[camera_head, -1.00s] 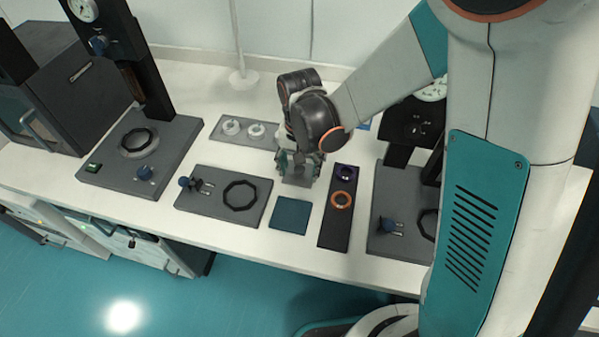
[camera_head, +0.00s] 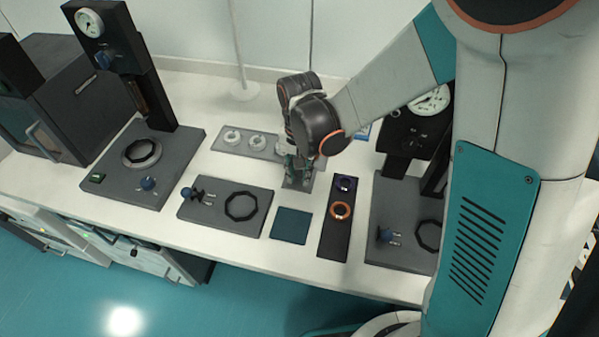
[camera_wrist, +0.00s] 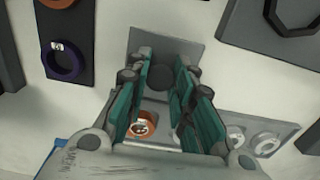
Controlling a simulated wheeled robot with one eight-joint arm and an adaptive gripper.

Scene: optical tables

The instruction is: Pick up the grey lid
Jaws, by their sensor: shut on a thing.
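My gripper (camera_head: 300,172) points down over a small grey plate (camera_head: 298,185) in the middle of the table. In the wrist view, my gripper's teal fingers (camera_wrist: 161,68) are closed on a dark grey round thing, which appears to be the grey lid (camera_wrist: 160,78). The grey plate (camera_wrist: 196,50) lies beyond the fingertips. The fingers hide part of the lid, and I cannot tell whether it touches the plate. In the head view, my wrist and fingers hide the lid.
A grey tray (camera_head: 222,147) with white round pieces lies to the left behind. An orange piece (camera_wrist: 142,127) shows between the fingers. A black strip (camera_head: 333,238) with purple and orange rings lies to the right. A teal mat (camera_head: 291,225) lies in front, and a ring fixture (camera_head: 215,222) front left.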

